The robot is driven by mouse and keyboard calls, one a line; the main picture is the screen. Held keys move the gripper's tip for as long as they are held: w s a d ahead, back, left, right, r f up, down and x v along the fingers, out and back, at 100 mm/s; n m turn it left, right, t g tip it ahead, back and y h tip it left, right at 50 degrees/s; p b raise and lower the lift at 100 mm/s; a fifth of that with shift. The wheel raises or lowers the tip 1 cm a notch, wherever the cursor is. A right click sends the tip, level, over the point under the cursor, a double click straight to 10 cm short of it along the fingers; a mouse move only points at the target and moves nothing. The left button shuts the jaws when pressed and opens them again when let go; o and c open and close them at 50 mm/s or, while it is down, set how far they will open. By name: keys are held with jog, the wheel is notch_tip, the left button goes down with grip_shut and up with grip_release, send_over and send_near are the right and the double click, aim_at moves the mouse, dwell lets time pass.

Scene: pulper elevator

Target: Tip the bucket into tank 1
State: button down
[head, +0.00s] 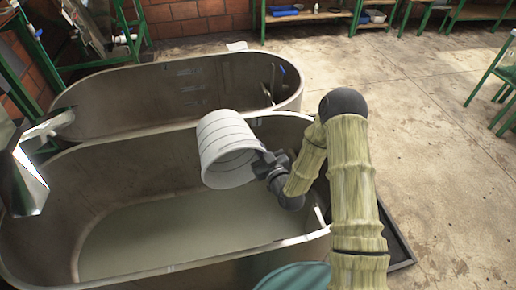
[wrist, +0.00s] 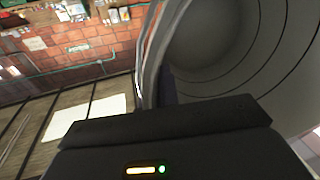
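The white ribbed bucket (head: 222,135) is tipped over above the nearer oval tank (head: 40,215), its open end angled down toward the camera. My black gripper (head: 268,166) is at the right side of the bucket's rim and appears shut on it; the fingertips are hidden. The wrist view shows the bucket's grey ringed inside (wrist: 215,50) close up, with no contents visible there. Pale greenish liquid or floor shows in the bottom of the nearer tank. No number is readable on either tank, so I cannot tell which is tank 1.
A second oval tank (head: 130,85) stands just behind the nearer one. A metal chute (head: 30,165) and green frame stand at the left. A teal rounded object (head: 295,277) is at the bottom edge.

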jog(key=shift+s+d+f+t+y+b, duration=0.1)
jog(key=shift+s+d+t+y+b, duration=0.25)
jog(key=shift+b, duration=0.75)
jog(key=shift+s+f+t+y+b, duration=0.1)
jog(key=shift+s+t+b, duration=0.4)
jog(key=shift+b, duration=0.6)
jog(key=shift+s+d+t+y+b, duration=0.25)
jog(key=shift+s+t+b, duration=0.15)
jog(key=shift+b, duration=0.7)
jog(key=s+t+b, duration=0.1)
jog(key=b, duration=0.4)
jog(key=s+y+b, duration=0.1)
jog(key=b, duration=0.4)
jog(key=shift+d+n+t, duration=0.3)
jog(key=shift+d+t, duration=0.05)
jog(key=shift+d, duration=0.05)
jog(key=shift+s+r+b, duration=0.1)
jog(key=shift+r+b, duration=0.1)
jog(key=shift+b, duration=0.2)
